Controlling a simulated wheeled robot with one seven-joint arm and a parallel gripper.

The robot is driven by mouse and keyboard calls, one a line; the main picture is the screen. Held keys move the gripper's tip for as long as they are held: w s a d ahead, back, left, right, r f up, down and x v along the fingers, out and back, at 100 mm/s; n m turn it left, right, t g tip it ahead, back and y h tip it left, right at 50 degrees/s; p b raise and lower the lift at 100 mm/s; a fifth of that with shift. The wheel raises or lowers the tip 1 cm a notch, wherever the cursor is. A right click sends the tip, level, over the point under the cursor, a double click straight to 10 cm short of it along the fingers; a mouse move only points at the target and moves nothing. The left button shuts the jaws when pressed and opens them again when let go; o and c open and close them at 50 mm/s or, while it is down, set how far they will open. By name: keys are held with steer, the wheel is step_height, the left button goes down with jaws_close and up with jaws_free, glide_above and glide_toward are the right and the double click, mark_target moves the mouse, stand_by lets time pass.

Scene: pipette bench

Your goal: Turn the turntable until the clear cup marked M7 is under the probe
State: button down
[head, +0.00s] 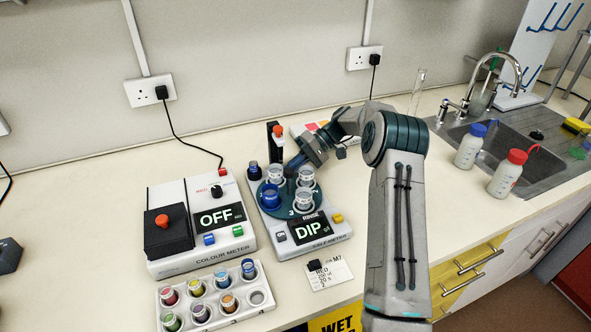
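The round dark-teal turntable (286,212) sits on a grey meter (318,246) whose display reads DIP. It carries several cups. Clear cups stand at the back left (275,174), back right (306,176) and front right (304,200), and a blue one (269,196) at the front left. I cannot read M7 on any cup. A black post with an orange knob (277,131) rises behind the turntable; the probe tip cannot be made out. My gripper (292,172) reaches in from the right, low over the turntable's back part. Its fingers are too small to tell open from shut, or whether they touch.
A colour meter (217,246) reading OFF stands left. A rack (183,294) of coloured vials lies in front of it. A card (331,275) marked M7 and RED lies before the turntable meter. Bottles (508,173) and a sink (535,150) are far right.

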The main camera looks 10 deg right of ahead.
steer(key=shift+w+a+b, duration=0.1)
steer(key=shift+a+b, duration=0.55)
steer(key=shift+a, duration=0.6)
